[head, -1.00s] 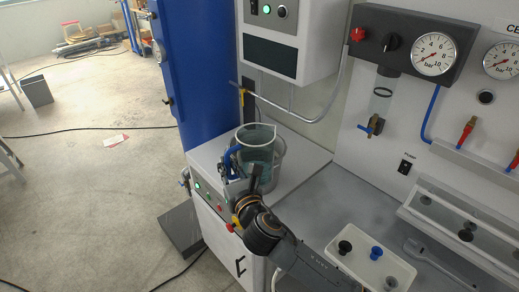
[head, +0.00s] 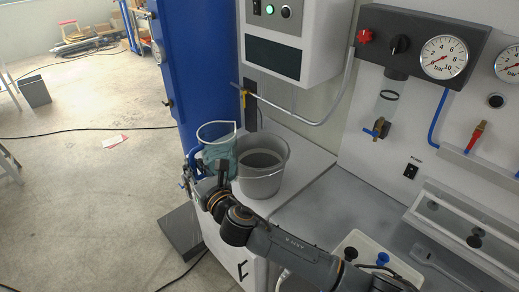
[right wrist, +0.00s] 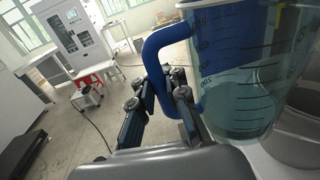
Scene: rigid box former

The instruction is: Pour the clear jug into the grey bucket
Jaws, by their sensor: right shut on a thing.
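The clear jug (head: 216,150) is left of the grey bucket (head: 262,184) in the head view, about upright, with its rim above the bucket's rim. It holds bluish liquid, also seen in the right wrist view (right wrist: 232,112). The bucket stands upright on the white cabinet top; I cannot tell whether liquid is in it. My right gripper (head: 214,178) is shut on the jug's blue handle, which shows clearly in the wrist view. The jug's lower part is hidden behind the gripper in the head view. My left gripper is not in view.
A blue cabinet (head: 190,70) stands close behind the jug. A control box (head: 290,45) hangs above the bucket. A white tray (head: 375,245) with small knobs lies at the lower right. The cabinet top right of the bucket is clear.

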